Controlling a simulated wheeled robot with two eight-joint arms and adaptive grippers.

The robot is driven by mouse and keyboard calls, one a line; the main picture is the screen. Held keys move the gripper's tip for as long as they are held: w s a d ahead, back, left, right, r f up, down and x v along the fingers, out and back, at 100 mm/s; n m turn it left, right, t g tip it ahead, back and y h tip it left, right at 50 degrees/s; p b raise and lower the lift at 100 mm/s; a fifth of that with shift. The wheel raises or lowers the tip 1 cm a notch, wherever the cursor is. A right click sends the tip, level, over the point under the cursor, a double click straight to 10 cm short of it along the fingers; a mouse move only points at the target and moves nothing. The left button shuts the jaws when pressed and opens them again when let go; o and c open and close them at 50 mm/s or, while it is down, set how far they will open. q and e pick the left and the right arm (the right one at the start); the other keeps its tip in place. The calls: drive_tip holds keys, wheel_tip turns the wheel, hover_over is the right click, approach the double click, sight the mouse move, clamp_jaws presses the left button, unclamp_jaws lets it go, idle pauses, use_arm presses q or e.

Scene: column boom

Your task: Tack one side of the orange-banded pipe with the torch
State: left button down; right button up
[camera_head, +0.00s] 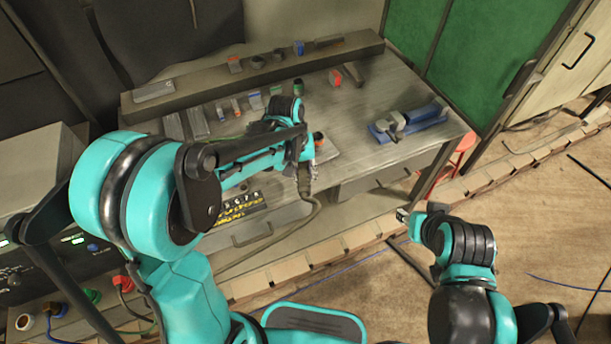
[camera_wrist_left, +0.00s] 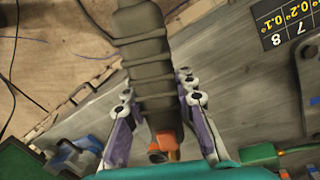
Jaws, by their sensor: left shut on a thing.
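My left gripper (camera_head: 304,148) is over the workbench (camera_head: 365,150), its fingers (camera_wrist_left: 158,115) closed around the torch (camera_wrist_left: 150,65). The torch has a dark ribbed handle, and its cable end (camera_head: 304,182) hangs toward the bench's front edge in the head view. A small orange part (camera_wrist_left: 166,145) shows between the fingers; I cannot tell whether it belongs to the torch or the orange-banded pipe. A small orange-topped piece (camera_head: 319,137) is right beside the gripper; I cannot confirm it is the pipe. My right gripper (camera_head: 402,214) is low in front of the bench, its fingers too small to read.
A blue clamp-like fixture (camera_head: 410,123) sits at the bench's right. Several small blocks and tools stand along the back ledge (camera_head: 200,80). A yellow-marked black plate (camera_head: 238,208) is at the front. A green panel (camera_head: 480,60) stands behind, a red stool (camera_head: 457,155) at right.

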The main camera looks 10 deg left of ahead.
sight(306, 174)
use_arm(q)
drive_tip(key=shift+f, duration=0.1)
drive_tip(key=shift+w+f+b, duration=0.3)
drive_tip(key=shift+f+b, duration=0.15)
idle(0.4)
drive_tip(key=shift+r, duration=0.1)
idle(1.7)
drive_tip(key=shift+s+a+r+p, duration=0.1)
drive_tip(key=shift+s+r+p, duration=0.35)
drive_tip(key=shift+r+p, duration=0.8)
drive_tip(key=shift+s+d+r+p, duration=0.1)
drive_tip(key=shift+s+r+p, duration=0.3)
drive_tip(key=shift+r+p, duration=0.8)
drive_tip(key=shift+s+a+r+p, duration=0.1)
drive_tip(key=shift+s+r+p, duration=0.55)
drive_tip(key=shift+r, duration=1.05)
drive_tip(key=shift+w, duration=0.25)
